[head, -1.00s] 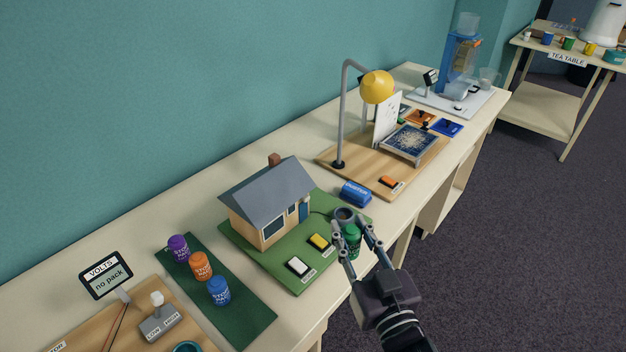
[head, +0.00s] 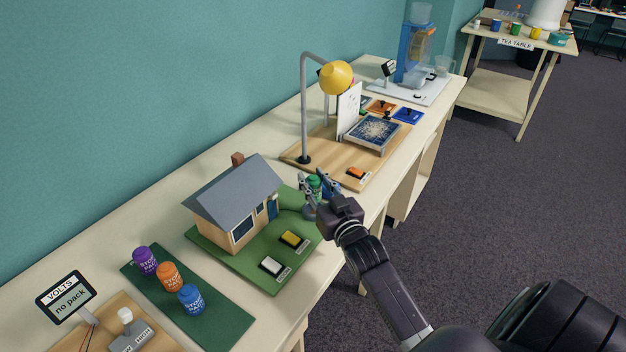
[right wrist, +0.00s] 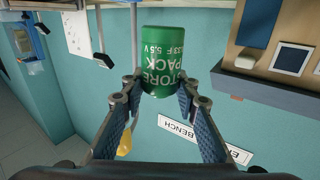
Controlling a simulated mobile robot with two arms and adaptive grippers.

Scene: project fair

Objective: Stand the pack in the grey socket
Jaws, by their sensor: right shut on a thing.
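A green store pack (head: 315,184) is held between the fingers of my right gripper (head: 316,190). The right wrist view shows the pack (right wrist: 172,60) between the fingertips (right wrist: 160,95), its printed label readable in part. A small grey socket (head: 309,212) stands on the green base by the model house, partly hidden by the gripper. In the head view the pack appears just above the socket, apart from it as far as I can tell. My left gripper is out of view.
The model house (head: 235,205) stands left of the gripper. Purple (head: 145,261), orange (head: 169,277) and blue (head: 191,298) packs stand on a dark green mat (head: 222,318). A yellow lamp (head: 336,78) rises over a wooden board behind.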

